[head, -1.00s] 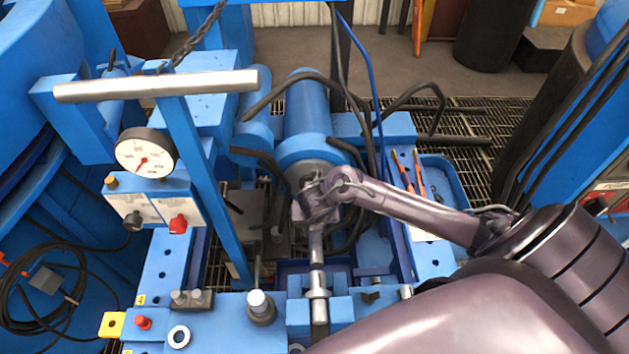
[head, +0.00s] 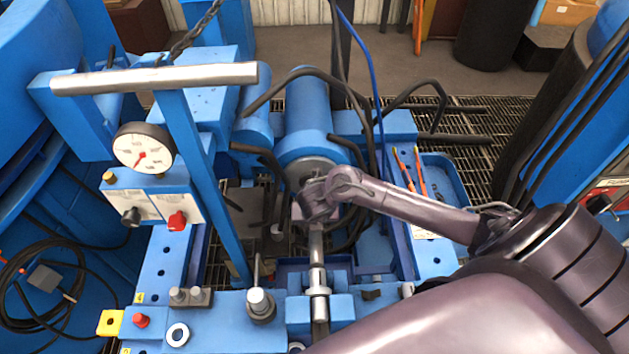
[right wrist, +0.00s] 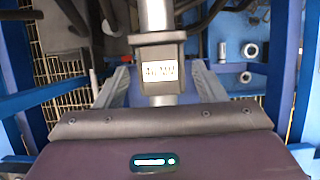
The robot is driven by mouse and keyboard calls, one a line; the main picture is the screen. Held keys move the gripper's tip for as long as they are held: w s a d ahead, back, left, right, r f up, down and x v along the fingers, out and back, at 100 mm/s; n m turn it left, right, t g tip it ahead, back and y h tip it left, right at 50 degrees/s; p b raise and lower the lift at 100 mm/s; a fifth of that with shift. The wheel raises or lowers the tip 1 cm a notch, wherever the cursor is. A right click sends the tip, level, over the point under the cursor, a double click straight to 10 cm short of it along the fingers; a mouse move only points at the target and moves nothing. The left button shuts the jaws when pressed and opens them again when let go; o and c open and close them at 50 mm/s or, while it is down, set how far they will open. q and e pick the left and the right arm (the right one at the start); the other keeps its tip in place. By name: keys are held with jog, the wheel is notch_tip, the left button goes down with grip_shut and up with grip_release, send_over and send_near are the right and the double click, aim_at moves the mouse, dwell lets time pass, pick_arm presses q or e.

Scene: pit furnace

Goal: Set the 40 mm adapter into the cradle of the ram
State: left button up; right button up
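My right gripper (head: 314,212) is over the press, at the front end of the blue ram cylinder (head: 308,110). In the right wrist view its two grey fingers (right wrist: 162,86) stand apart, with a dark labelled block (right wrist: 160,60) and a bright metal rod (right wrist: 155,15) between them. The label is too small to read. In the head view a metal rod with a collar (head: 318,280) runs from below the gripper into a blue notched block (head: 340,312). I cannot tell which part is the 40 mm adapter. My left gripper is out of view.
A stubby metal cylinder (head: 260,304) and a pale ring (head: 178,334) sit on the blue bench left of the notched block. A blue post with a metal crossbar (head: 155,78) and a gauge (head: 143,149) stand at left. Black hoses (head: 330,85) arch behind the gripper.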

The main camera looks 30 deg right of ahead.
jog(key=shift+s+f, duration=0.1)
jog(key=shift+f, duration=0.05)
jog(key=p+v, duration=0.3)
jog(key=v, duration=0.5)
jog(key=shift+p, duration=0.4)
